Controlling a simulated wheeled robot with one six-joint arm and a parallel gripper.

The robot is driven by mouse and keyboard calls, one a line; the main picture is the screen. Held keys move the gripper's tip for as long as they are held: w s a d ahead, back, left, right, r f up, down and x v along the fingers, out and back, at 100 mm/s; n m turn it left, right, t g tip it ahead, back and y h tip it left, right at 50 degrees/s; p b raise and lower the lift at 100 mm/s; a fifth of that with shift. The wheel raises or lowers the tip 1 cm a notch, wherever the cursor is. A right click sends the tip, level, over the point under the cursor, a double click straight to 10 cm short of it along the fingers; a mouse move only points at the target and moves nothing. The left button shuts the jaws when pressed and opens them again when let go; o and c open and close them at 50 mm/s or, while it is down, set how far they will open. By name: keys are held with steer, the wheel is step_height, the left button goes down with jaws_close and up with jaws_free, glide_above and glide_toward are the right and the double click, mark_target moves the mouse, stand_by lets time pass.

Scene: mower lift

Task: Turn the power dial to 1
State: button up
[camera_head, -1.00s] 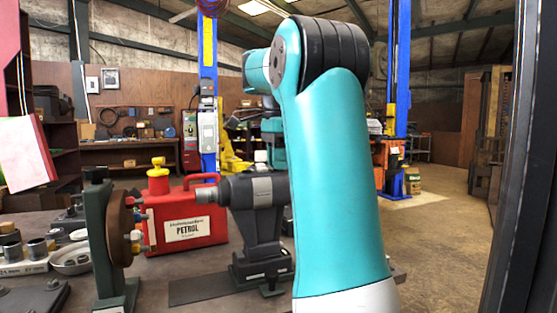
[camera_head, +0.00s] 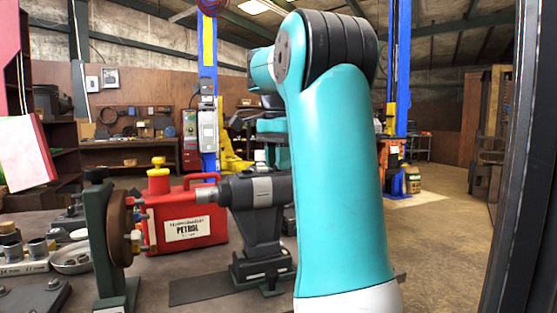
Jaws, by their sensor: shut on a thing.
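I cannot make out the power dial in this view. A grey and black power tool (camera_head: 262,190) stands upright on a dark base on the bench, its nose pointing left toward a brown disc. Its right end is hidden behind my teal arm. My forearm reaches away behind the upper arm, and a small teal part of my wrist shows above the tool. My gripper's fingers are hidden, so I cannot see what they touch.
A red petrol can (camera_head: 190,222) stands behind the tool's nose. The brown disc (camera_head: 121,230) sits on a green stand. Sockets and a metal dish (camera_head: 72,259) lie at the left. Blue lift posts (camera_head: 208,80) stand farther back. A dark upright edges the right side.

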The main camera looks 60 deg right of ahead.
steer(key=o, duration=0.9)
steer(key=shift+o, duration=0.2)
steer(key=shift+r, duration=0.15)
step_height(320, 180, up, 17)
steer(key=p, duration=1.7)
steer(key=shift+w+p, duration=0.2)
steer(key=shift+p, duration=0.1)
steer(key=shift+d, duration=0.1)
